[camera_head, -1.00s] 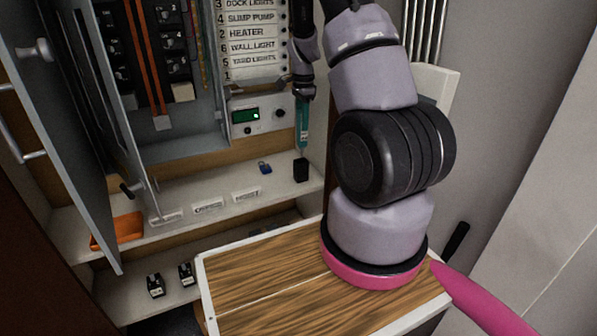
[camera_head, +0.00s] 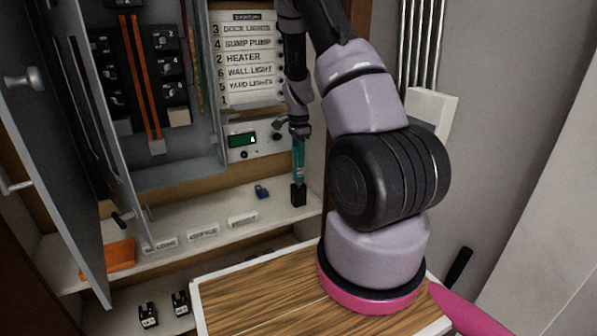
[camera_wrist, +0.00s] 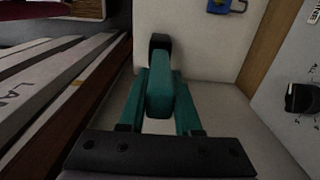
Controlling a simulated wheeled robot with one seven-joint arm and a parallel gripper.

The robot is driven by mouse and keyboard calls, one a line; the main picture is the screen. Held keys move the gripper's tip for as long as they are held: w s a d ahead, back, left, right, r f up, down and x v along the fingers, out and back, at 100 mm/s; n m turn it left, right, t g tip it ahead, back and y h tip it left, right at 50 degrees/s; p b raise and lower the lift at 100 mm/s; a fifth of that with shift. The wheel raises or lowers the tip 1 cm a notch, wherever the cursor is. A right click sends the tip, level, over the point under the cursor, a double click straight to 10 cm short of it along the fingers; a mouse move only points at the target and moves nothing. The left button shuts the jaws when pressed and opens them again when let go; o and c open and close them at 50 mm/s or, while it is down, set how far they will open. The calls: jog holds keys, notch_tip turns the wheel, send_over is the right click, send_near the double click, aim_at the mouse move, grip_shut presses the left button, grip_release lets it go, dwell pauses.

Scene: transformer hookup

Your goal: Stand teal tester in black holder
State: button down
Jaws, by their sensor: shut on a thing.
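The teal tester (camera_head: 298,158) hangs upright below my gripper (camera_head: 299,138) in the head view. The black holder (camera_head: 298,195) stands on the shelf directly under it, and the tester's lower end meets the holder's top. How deep it sits inside cannot be told. In the wrist view the tester (camera_wrist: 160,92) lies between the two fingers of my gripper (camera_wrist: 161,108), which are shut on it. The black holder (camera_wrist: 160,43) shows partly behind the tester's far end.
A blue padlock (camera_head: 262,192) lies on the shelf (camera_head: 215,217) left of the holder. A panel with a green display (camera_head: 242,140) and knobs is just behind. An orange tray (camera_head: 121,254) is at the left, beside the open cabinet door (camera_head: 75,165). A wooden-topped table (camera_head: 260,290) stands in front.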

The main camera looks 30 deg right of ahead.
aim_at(299, 169)
notch_tip(299, 169, down, 4)
jog(key=c, duration=0.6)
grip_release()
jog(key=shift+f, duration=0.15)
notch_tip(299, 169, up, 11)
jog(key=shift+s+d+f, duration=0.1)
jog(key=shift+f, duration=0.1)
jog(key=s+a+r+n+t+y, duration=0.1)
jog(key=s+a+r+n+t, duration=0.3)
jog(key=r, duration=0.7)
jog(key=s+a+r+n+y, duration=0.15)
jog(key=s+a+r, duration=0.35)
jog(key=r, duration=0.6)
jog(key=s+a+r+n+t, duration=0.1)
jog(key=s+a+r+n, duration=0.2)
jog(key=s, duration=0.6)
jog(key=s+a+r+n+t, duration=0.2)
jog(key=s+r+n, duration=0.3)
jog(key=s, duration=0.4)
jog(key=shift+a+r, duration=0.45)
jog(key=shift+a, duration=0.4)
